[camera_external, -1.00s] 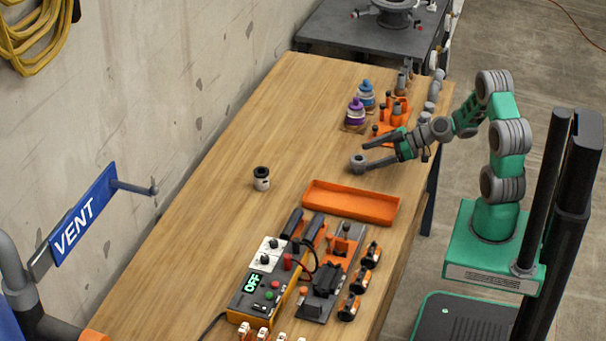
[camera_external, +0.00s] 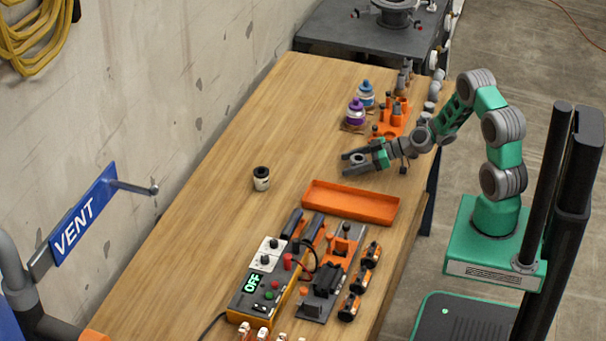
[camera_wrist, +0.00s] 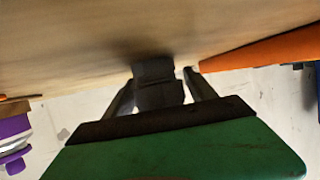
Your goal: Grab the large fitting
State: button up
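The large fitting is a short dark grey pipe piece on the bench. It shows in the wrist view (camera_wrist: 157,84) between my two fingers, and in the external view (camera_external: 357,158) just past the orange tray's upper edge. My gripper (camera_external: 350,163) is low over the bench with a finger on each side of the fitting. In the wrist view my gripper (camera_wrist: 160,78) shows a narrow gap between the right finger and the fitting. The left fingertip is very close to it; whether it touches is unclear.
An empty orange tray (camera_external: 352,203) lies just in front of the gripper. The bench between cup and gripper is clear.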

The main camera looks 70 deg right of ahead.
jog(key=c, duration=1.2)
